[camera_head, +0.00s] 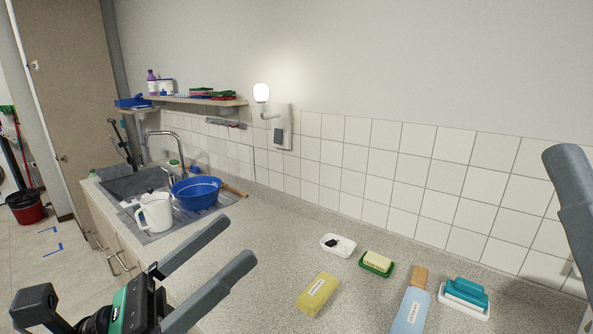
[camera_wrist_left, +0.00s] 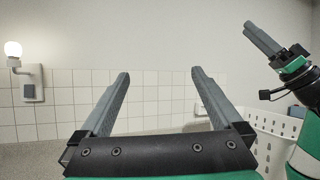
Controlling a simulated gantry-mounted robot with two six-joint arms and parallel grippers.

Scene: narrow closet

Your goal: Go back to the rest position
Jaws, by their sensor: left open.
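My left gripper (camera_head: 238,241) is open and empty in the lower left of the head view, above the near edge of the counter (camera_head: 262,232). Its two grey fingers, spread apart, also show in the left wrist view (camera_wrist_left: 159,72), with only tiled wall behind the gap. My right gripper (camera_wrist_left: 256,32) is raised at the upper right of the left wrist view, seen from the side, its fingers overlapping. In the head view, part of it (camera_head: 572,185) enters at the right edge. I cannot tell its opening.
A yellow sponge (camera_head: 319,293), white soap dish (camera_head: 338,245), green dish with soap (camera_head: 376,263), blue-labelled item (camera_head: 411,310) and teal brush (camera_head: 465,292) lie on the counter. A white jug (camera_head: 155,212) and blue basin (camera_head: 195,192) stand by the sink. A white basket (camera_wrist_left: 272,128) is below my right arm.

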